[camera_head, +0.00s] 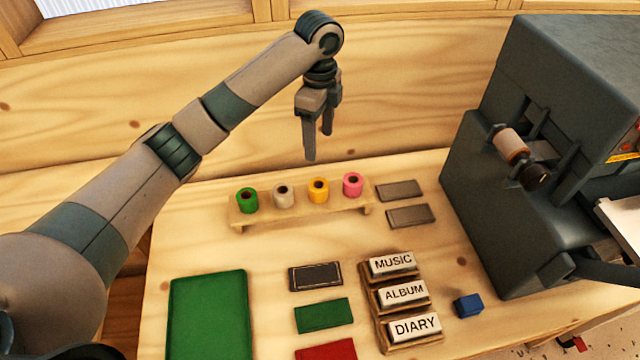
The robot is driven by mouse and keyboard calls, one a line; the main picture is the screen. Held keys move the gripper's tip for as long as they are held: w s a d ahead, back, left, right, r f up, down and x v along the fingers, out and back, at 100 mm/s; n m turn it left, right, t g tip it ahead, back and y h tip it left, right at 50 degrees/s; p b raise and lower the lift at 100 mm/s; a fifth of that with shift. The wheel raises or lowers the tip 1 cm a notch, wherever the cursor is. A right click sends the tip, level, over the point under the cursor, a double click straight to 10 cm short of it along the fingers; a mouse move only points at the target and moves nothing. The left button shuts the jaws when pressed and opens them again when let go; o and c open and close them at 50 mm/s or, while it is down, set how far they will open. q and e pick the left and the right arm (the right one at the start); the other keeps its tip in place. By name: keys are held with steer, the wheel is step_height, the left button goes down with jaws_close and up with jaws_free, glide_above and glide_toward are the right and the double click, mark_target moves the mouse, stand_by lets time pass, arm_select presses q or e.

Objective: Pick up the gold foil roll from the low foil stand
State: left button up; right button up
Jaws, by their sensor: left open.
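The gold foil roll (318,189) stands on the low wooden foil stand (295,213), between a whitish roll (283,195) on its left and a pink roll (353,184) on its right. A green roll (247,200) stands at the stand's left end. My left gripper (318,146) is open and empty, pointing down. In the picture its fingertips appear just above the stand, over the gap between the whitish and gold rolls. It appears apart from the rolls, but its exact height is hard to tell. My right gripper is not in view.
A large dark machine (470,190) with a copper-coloured roll (510,146) fills the right side. Grey plates (405,203), label blocks (405,293), a blue block (468,305), a green mat (209,318) and small books (323,316) lie on the wooden table. A wooden wall stands behind.

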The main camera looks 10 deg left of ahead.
arm_select(q)
steer(key=p, duration=0.3)
glide_above(319, 185)
step_height(319, 185, down, 11)
steer(key=shift+f, duration=0.2)
steer(key=shift+w+f, duration=0.1)
steer(key=shift+f, duration=0.3)
